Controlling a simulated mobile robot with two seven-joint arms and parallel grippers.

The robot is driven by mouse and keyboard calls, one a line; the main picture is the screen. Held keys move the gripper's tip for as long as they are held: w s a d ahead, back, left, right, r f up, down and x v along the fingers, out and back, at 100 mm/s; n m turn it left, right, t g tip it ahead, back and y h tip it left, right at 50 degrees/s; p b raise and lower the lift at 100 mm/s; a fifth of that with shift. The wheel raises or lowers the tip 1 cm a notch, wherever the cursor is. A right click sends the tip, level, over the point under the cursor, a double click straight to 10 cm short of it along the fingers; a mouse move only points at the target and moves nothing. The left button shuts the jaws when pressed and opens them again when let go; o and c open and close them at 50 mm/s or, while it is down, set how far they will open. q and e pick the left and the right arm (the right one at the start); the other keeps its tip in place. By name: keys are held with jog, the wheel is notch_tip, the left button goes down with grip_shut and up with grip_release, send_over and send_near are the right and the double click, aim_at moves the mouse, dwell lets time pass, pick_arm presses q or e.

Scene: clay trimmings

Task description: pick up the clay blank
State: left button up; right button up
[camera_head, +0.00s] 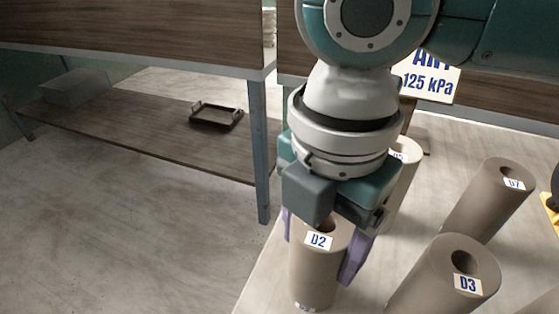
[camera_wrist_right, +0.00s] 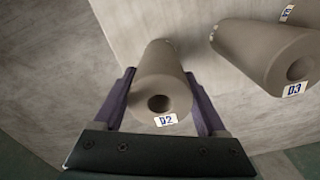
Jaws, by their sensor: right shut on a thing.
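The clay blank labelled D2 (camera_head: 316,268) is a grey-brown upright cylinder with a hole in its top, near the table's left edge. My right gripper (camera_head: 325,250) comes down over it from above, with a purple finger on each side of it. In the right wrist view the blank (camera_wrist_right: 160,80) sits between the two fingers (camera_wrist_right: 160,98), and the gripper is shut on it. I cannot tell whether its base touches the table. My left gripper is not in view.
Blank D3 (camera_head: 440,280) stands close to the right, also in the wrist view (camera_wrist_right: 265,52). Blank D7 (camera_head: 487,205) stands farther back, and another blank (camera_head: 405,175) is partly hidden behind my gripper. A pressure sign (camera_head: 430,83) is behind. A dark tray (camera_head: 216,117) lies on a low shelf at left.

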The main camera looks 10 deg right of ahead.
grip_shut()
jog(key=shift+r, duration=0.1)
dwell(0.4)
